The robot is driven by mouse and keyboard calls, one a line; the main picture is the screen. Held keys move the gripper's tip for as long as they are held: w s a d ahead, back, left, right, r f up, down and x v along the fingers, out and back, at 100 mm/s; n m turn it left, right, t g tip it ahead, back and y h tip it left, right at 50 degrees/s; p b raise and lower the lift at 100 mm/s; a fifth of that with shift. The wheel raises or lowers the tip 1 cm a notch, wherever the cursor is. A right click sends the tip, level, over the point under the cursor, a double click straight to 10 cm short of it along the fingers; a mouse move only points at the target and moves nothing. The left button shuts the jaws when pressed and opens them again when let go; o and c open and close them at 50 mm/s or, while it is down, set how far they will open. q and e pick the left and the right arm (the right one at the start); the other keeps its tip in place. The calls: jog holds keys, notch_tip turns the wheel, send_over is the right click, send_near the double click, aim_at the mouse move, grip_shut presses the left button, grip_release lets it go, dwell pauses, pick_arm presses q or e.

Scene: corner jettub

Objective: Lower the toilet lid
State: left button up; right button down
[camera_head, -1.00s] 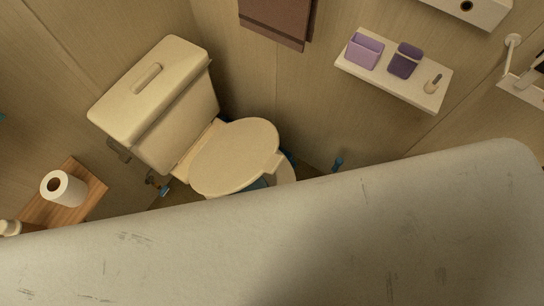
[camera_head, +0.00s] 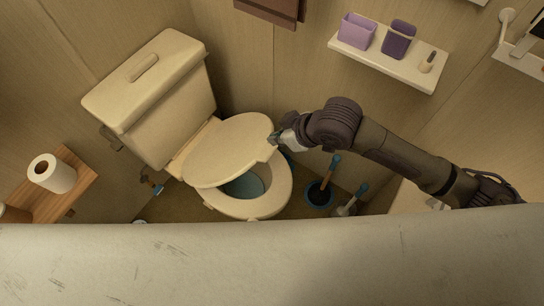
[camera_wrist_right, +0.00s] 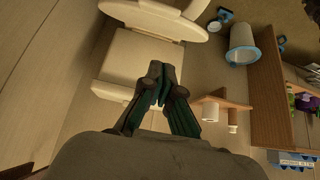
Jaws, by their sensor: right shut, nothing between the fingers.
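The cream toilet lid (camera_head: 228,150) is raised at a slant from its hinge by the tank (camera_head: 160,85). Below it the open bowl (camera_head: 262,205) shows bluish water. My right gripper (camera_head: 277,139) is shut and empty at the lid's outer right edge; whether it touches the lid cannot be told. In the right wrist view, the shut fingers (camera_wrist_right: 163,75) show in front of the tank (camera_wrist_right: 135,60), with a pale rounded edge at the top. My left gripper is not in view.
A pale tub rim (camera_head: 270,265) crosses the foreground. A plunger (camera_head: 325,185) and a brush stand right of the bowl. A wall shelf (camera_head: 400,65) holds purple containers. A wooden shelf (camera_head: 50,205) with a paper roll (camera_head: 52,174) is at left.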

send_over(266, 156)
jog(key=w+a, duration=0.1)
jog(key=a, duration=0.1)
notch_tip(266, 156, down, 8)
jog(key=shift+w+a+f, duration=0.1)
jog(key=shift+w+a, duration=0.05)
jog(key=shift+s+d+f+p, duration=0.25)
jog(key=shift+d+f, duration=0.15)
jog(key=shift+f, duration=0.1)
jog(key=shift+s+d+f+p, duration=0.1)
jog(key=shift+s+d+f, duration=0.15)
jog(key=shift+d+f, duration=0.2)
jog(key=shift+s+d+f, duration=0.35)
jog(key=shift+f, duration=0.1)
jog(key=shift+f, duration=0.1)
